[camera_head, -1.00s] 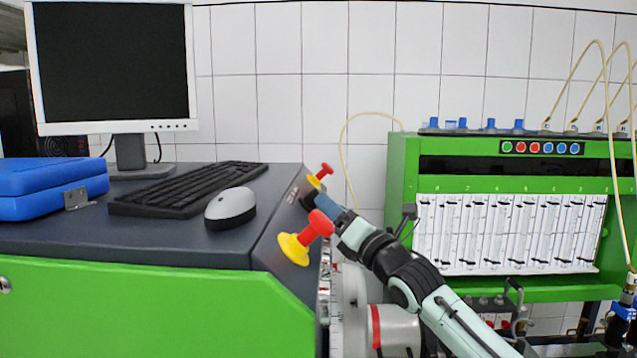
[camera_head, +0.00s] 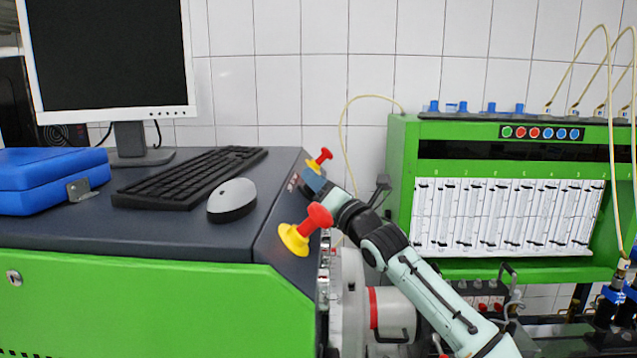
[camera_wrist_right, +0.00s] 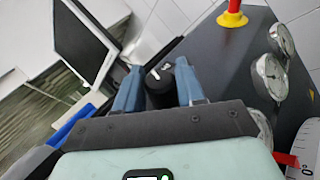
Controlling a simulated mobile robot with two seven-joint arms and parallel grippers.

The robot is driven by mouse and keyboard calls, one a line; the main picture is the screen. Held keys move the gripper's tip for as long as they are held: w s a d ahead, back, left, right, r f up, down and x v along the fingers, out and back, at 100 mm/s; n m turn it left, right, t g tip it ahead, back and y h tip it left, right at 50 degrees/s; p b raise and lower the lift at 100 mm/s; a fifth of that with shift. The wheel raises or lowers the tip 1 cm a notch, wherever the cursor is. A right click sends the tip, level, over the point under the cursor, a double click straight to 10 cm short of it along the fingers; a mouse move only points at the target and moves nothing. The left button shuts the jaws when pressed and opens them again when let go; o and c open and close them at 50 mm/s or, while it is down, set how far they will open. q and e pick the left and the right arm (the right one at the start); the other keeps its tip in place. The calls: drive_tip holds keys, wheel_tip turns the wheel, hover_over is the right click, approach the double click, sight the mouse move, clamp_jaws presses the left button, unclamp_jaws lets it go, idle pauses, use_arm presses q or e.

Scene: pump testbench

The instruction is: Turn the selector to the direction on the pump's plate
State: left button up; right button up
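The selector (camera_wrist_right: 160,88) is a black round knob with a white mark on its top, on the dark sloped panel in the right wrist view. My right gripper (camera_wrist_right: 158,86) has its two blue fingers apart, one on each side of the knob. The gaps are very small, and I cannot tell whether the fingers touch it. In the head view my right gripper (camera_head: 313,180) is at the panel, just in front of the far red-and-yellow button, and hides the selector. The pump (camera_head: 390,313) is pale grey with a red band; no direction on a plate is readable. My left gripper is out of view.
Red-and-yellow mushroom buttons stand on the panel, a near one (camera_head: 305,228) and a far one (camera_head: 319,159). Pressure gauges (camera_wrist_right: 270,76) sit beside the knob. A keyboard (camera_head: 190,178), mouse (camera_head: 231,199) and blue case (camera_head: 50,180) lie on the bench top.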

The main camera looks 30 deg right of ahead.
drive_tip(key=shift+c, duration=0.8)
drive_tip(key=shift+a+f, duration=0.1)
drive_tip(key=shift+a, duration=0.2)
drive_tip(key=shift+w+a+f+m+g+h, duration=0.15)
drive_tip(key=shift+f+m+g+h, duration=0.1)
drive_tip(key=shift+m+g+h, duration=0.25)
drive_tip(key=shift+r+m+g+h, duration=0.1)
drive_tip(key=shift+m+g+h, duration=0.2)
drive_tip(key=shift+m+h, duration=0.85)
drive_tip(key=shift+d+r+h, duration=0.1)
drive_tip(key=shift+d+h, duration=0.1)
drive_tip(key=shift+h, duration=0.25)
drive_tip(key=shift+d+r+m+g+h, duration=0.1)
drive_tip(key=shift+m+g+h, duration=0.7)
drive_tip(key=shift+m, duration=0.05)
drive_tip(key=shift+d, duration=0.1)
drive_tip(key=shift+r, duration=0.1)
